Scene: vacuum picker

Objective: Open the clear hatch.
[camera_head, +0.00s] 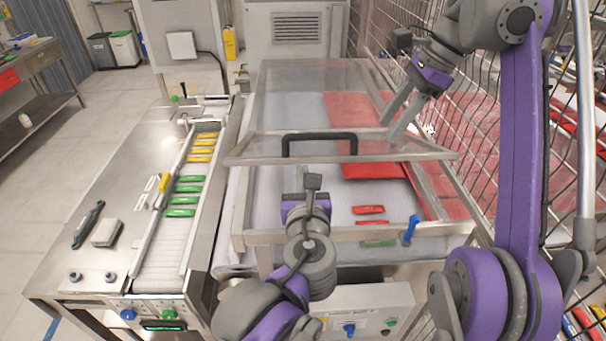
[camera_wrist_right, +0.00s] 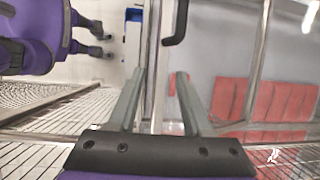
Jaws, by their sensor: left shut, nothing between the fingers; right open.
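The clear hatch (camera_head: 235,151) is a see-through panel in a metal frame over the machine's box. Its front edge stands raised well above the box's front rim (camera_head: 340,235). A black handle (camera_head: 320,137) sits on the front edge; part of it also shows in the right wrist view (camera_wrist_right: 178,22). My right gripper (camera_head: 391,122) is open at the hatch's right side, and in the right wrist view its fingers (camera_wrist_right: 157,97) lie on either side of a frame bar.
Red packets (camera_head: 368,210) and a larger red piece (camera_head: 375,171) lie inside the box. A blue-handled knob (camera_head: 411,228) stands on the front rim. A conveyor (camera_head: 160,250) with green and yellow packets runs at left. Wire fencing (camera_head: 477,75) stands close at right.

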